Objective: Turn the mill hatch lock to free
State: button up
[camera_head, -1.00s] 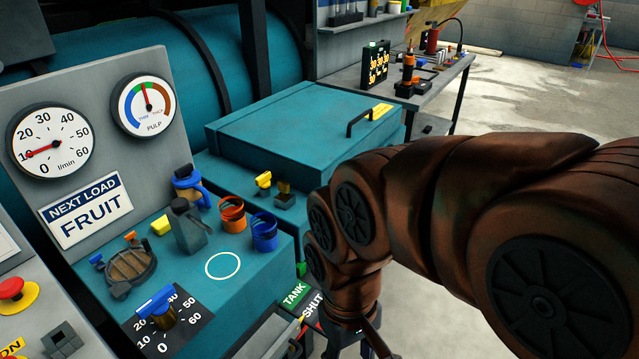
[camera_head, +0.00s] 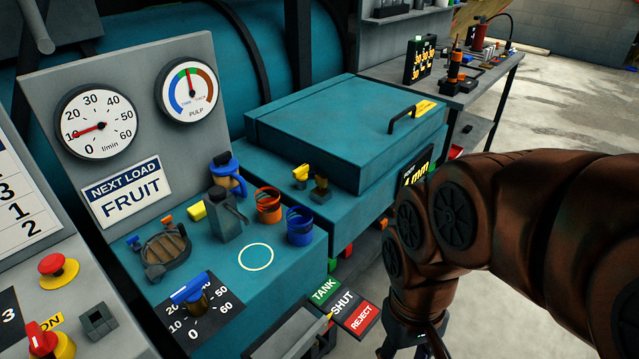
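The teal mill hatch (camera_head: 345,120) is a closed flat lid with a black handle (camera_head: 402,119). A yellow knob (camera_head: 301,173) on a small dark base, likely the hatch lock, stands on the teal ledge in front of the lid's left part. A dark block (camera_head: 320,188) is beside it. My brown arm comes in from the right and bends down. My gripper (camera_head: 413,340) is at the bottom edge, right of and below the knob and well apart from it. Its fingertips are cut off, so its opening does not show.
A TANK/SHUT/REJECT selector plate (camera_head: 342,302) lies between console and gripper. A tool bench (camera_head: 455,88) stands behind.

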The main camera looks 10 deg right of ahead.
aim_at(301, 174)
jog(key=z, duration=0.35)
jog(key=k, duration=0.4)
jog(key=z, duration=0.6)
jog(key=i, duration=0.25)
jog(key=u, duration=1.2)
jog(key=i, duration=0.95)
jog(key=u, duration=1.15)
